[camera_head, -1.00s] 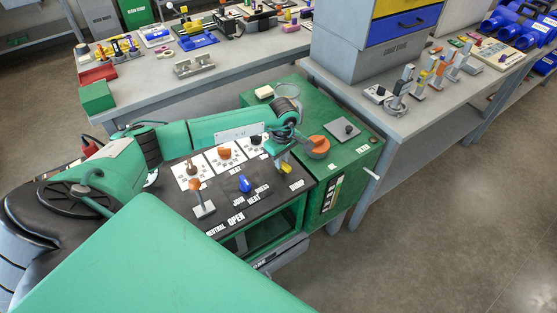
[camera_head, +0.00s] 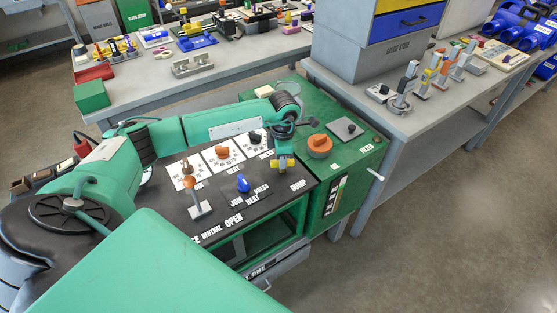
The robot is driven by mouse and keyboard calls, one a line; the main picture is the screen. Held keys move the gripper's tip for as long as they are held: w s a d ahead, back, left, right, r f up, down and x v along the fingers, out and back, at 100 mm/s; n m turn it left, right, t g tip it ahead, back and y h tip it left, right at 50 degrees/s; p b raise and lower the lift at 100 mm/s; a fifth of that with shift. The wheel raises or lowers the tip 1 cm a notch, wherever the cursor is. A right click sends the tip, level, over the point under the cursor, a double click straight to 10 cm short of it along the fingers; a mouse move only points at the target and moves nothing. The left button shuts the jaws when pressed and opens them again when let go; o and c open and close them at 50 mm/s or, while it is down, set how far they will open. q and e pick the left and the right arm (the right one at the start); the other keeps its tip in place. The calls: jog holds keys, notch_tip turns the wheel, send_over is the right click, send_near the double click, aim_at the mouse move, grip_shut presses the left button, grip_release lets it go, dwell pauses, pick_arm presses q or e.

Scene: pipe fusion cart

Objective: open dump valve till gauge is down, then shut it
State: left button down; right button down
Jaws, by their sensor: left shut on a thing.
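The green cart's dark sloped panel (camera_head: 265,196) lies in front of me, with a DUMP label at its right end. A small yellow handle (camera_head: 282,164), which I take to be the dump valve, sits just above that label. My left gripper (camera_head: 282,157) points down over it and is shut on it, hiding part of it. The handle looks crosswise to the gripper. Three white dial plates stand along the back of the panel, one with an orange knob (camera_head: 222,152); no gauge reading is legible. My right gripper is not in view.
A blue knob (camera_head: 242,183) and a lever with a grey base (camera_head: 200,209) stand on the panel. An orange round knob (camera_head: 319,146) sits on the cart's green top, close right of my gripper. Grey benches stand behind and to the right.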

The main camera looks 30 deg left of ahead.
pick_arm(q)
jog(key=shift+n, duration=0.9)
jog(key=shift+n+b, duration=0.4)
jog(key=shift+n, duration=1.1)
jog(key=shift+r+n+b, duration=0.1)
jog(key=shift+n+b, duration=0.25)
jog(key=shift+n, duration=0.15)
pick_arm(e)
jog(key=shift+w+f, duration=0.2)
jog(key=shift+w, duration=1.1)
